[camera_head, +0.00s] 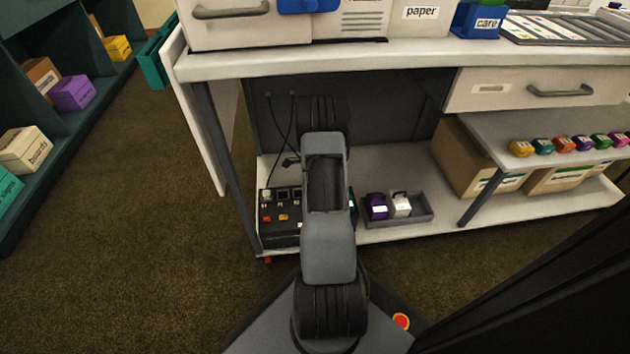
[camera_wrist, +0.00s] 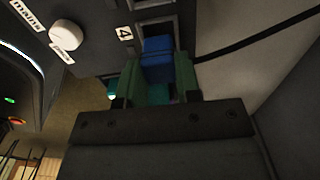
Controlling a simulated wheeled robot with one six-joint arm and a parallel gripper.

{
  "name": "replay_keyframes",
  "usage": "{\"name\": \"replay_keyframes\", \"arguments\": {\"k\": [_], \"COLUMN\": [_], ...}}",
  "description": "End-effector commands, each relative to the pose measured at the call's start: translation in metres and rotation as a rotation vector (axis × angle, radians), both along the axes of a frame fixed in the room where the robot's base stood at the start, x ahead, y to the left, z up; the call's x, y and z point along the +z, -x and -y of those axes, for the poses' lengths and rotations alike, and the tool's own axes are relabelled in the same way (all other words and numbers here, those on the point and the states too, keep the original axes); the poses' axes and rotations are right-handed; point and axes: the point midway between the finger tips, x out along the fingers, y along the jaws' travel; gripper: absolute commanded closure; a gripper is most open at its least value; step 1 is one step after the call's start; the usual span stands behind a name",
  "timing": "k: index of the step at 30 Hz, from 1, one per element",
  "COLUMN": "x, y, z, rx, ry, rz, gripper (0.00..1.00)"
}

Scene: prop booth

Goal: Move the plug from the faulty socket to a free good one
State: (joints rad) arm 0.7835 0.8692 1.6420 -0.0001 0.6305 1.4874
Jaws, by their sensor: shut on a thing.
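In the wrist view my gripper (camera_wrist: 158,82) has its green fingers shut on a blue plug (camera_wrist: 157,50). The plug is right at the dark socket panel (camera_wrist: 95,45), beside a label reading 4. A dark socket frame (camera_wrist: 150,8) shows just past the plug; I cannot tell whether the plug is seated in a socket. In the head view the socket box (camera_head: 282,212) stands on the low shelf, with sockets and several coloured buttons. My arm hides the gripper, the held plug and the box's right part there. Which socket is faulty is not clear.
A black connector (camera_head: 290,160) hangs on a cable above the box. A grey tray (camera_head: 425,219) with a purple item (camera_head: 376,206) and a white item (camera_head: 401,204) stands right of my arm. The desk top (camera_head: 400,55) overhangs the shelf. A white knob (camera_wrist: 65,34) projects from the panel.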

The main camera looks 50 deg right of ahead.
Motion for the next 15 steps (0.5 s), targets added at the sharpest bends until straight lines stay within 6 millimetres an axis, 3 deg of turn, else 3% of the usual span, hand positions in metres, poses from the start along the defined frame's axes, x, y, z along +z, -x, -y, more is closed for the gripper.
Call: {"name": "replay_keyframes", "arguments": {"k": [15], "x": [-0.013], "y": [0.0], "z": [0.0], "rx": [0.0], "ry": [0.0], "rz": [0.0], "gripper": [0.92]}}
